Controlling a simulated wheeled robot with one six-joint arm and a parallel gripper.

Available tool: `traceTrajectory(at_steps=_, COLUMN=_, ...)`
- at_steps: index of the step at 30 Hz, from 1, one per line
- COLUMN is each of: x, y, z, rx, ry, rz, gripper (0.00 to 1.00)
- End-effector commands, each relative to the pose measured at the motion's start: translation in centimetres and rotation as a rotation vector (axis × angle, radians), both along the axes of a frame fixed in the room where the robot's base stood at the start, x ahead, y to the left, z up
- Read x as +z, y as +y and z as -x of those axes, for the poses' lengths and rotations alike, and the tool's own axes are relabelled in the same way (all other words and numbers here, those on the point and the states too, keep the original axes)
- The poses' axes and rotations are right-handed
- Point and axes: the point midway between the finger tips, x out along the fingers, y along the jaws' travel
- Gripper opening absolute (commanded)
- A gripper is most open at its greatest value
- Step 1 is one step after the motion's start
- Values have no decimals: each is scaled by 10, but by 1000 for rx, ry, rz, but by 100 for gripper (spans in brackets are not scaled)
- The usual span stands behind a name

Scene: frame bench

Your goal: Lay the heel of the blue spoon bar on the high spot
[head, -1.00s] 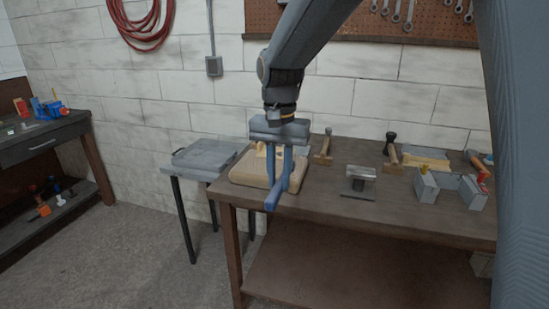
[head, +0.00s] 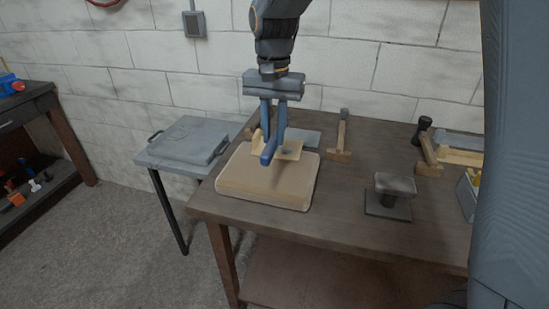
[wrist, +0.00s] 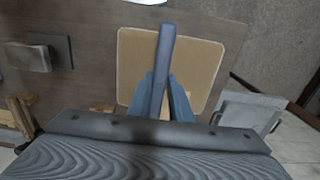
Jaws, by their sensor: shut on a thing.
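My gripper (head: 273,128) is shut on the blue spoon bar (head: 268,153), which points down toward the camera in the head view. In the wrist view the bar (wrist: 166,48) stretches away from the fingers (wrist: 160,95) across the tan pad (wrist: 200,70). The pad (head: 262,190) lies on the bench's left corner, and the bar shows over its back part. I cannot tell whether the bar touches anything. A pale tan piece (head: 290,151) shows behind the bar, partly hidden by it and the fingers. I cannot make out the high spot.
A small metal anvil-like block (head: 394,186) and two hammers (head: 341,138) (head: 429,155) stand to the right on the bench (head: 335,215). A grey side table (head: 180,140) stands at left. The bench between pad and block is clear.

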Motion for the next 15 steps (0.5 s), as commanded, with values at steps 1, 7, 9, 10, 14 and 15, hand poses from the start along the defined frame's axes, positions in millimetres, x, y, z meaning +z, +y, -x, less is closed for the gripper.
traceTrajectory(at_steps=1, x=-9, y=-1, z=2, rx=-1, ry=6, rz=2, gripper=0)
traceTrajectory(at_steps=7, x=-42, y=-2, z=1, rx=-4, ry=5, rz=1, gripper=0)
traceTrajectory(at_steps=9, x=-48, y=-2, z=1, rx=-3, ry=2, rz=0, gripper=0)
traceTrajectory(at_steps=10, x=-50, y=-2, z=1, rx=-3, ry=3, rz=1, gripper=0)
traceTrajectory(at_steps=14, x=-64, y=-1, z=2, rx=-2, ry=5, rz=1, gripper=0)
traceTrajectory(at_steps=15, x=-70, y=-1, z=2, rx=-1, ry=5, rz=1, gripper=0)
